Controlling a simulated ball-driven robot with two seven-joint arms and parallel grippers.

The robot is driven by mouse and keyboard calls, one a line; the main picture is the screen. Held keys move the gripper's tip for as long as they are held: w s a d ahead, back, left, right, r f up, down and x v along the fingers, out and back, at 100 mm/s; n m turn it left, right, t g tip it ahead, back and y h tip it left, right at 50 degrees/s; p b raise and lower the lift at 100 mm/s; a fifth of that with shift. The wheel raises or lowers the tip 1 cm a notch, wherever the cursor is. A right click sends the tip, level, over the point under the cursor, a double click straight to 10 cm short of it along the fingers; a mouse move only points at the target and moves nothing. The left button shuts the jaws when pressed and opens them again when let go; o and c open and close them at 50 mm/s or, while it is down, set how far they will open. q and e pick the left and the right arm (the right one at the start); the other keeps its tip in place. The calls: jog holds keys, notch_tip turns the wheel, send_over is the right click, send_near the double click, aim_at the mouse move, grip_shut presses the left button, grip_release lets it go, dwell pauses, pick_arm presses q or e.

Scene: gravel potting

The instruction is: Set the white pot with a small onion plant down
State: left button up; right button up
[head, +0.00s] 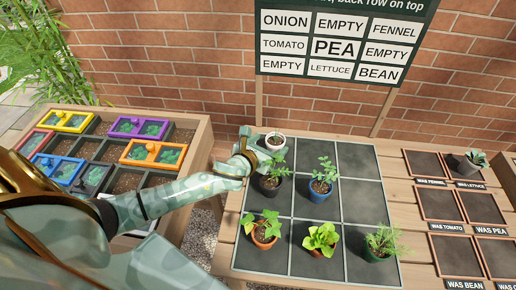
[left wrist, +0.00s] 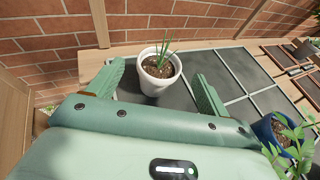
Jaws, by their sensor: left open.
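The white pot (head: 275,142) holds a small onion plant with thin green leaves and dark soil. It stands upright at the back left of the dark gridded mat (head: 358,160), and its base is partly hidden by my gripper in the head view. My left gripper (head: 257,149) is open at the pot. In the left wrist view, the white pot (left wrist: 158,82) sits between the two fingers of my left gripper (left wrist: 157,88), with a gap visible on each side. My right gripper is not in view.
A black pot (head: 269,187) and a blue pot (head: 320,192) stand just in front. Several more potted plants line the mat's front. A wooden planter (head: 190,125) with coloured trays is at left. A sign (head: 340,40) with plant names stands behind. The mat's back right is clear.

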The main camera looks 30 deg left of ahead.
pick_arm(q)
jog(key=p+v, duration=0.1)
jog(key=v, duration=0.5)
jog(key=shift+s+r, duration=0.15)
jog(key=shift+s, duration=0.4)
